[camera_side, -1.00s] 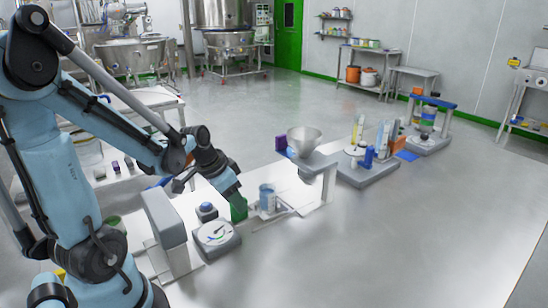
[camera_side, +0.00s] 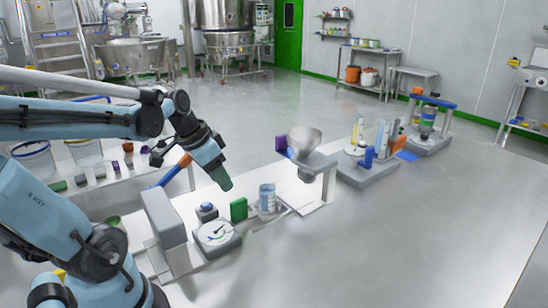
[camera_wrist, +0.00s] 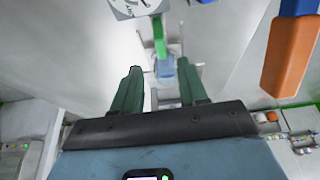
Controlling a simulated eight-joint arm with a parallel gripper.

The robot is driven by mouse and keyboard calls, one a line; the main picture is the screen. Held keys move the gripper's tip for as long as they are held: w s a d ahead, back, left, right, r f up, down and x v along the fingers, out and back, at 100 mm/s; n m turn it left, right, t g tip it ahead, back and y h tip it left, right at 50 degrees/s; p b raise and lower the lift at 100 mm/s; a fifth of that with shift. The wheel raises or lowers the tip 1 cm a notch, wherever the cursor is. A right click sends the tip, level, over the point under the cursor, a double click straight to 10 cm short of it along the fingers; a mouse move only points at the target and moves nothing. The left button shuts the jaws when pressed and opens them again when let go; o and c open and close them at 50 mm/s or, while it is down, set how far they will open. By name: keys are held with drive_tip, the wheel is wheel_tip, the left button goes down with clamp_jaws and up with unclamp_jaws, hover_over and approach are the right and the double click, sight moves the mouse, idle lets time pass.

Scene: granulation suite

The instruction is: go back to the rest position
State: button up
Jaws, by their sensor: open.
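My gripper (camera_side: 226,187) is raised above the white work table in the side view, its green fingers pointing down. In the wrist view my gripper (camera_wrist: 163,80) has its two green fingers apart with nothing held between them. A green block (camera_side: 239,209) stands on the table below my gripper. The block also shows in the wrist view (camera_wrist: 158,36). A blue beaker (camera_side: 267,198) stands to the right of the block, and in the wrist view it (camera_wrist: 166,69) shows beyond the fingers.
A round-dial scale (camera_side: 216,236) sits left of the block, beside a grey upright housing (camera_side: 163,225). A funnel on a stand (camera_side: 304,141) is to the right. An orange and blue handle (camera_wrist: 290,55) shows at the wrist view's right.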

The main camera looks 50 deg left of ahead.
drive_tip(key=shift+d, duration=0.1)
drive_tip(key=w+d+t, duration=0.2)
drive_tip(key=d, duration=1.1)
drive_tip(key=shift+d+r+t, duration=0.15)
drive_tip(key=shift+r+t, duration=0.05)
drive_tip(key=shift+t, duration=0.2)
idle(1.2)
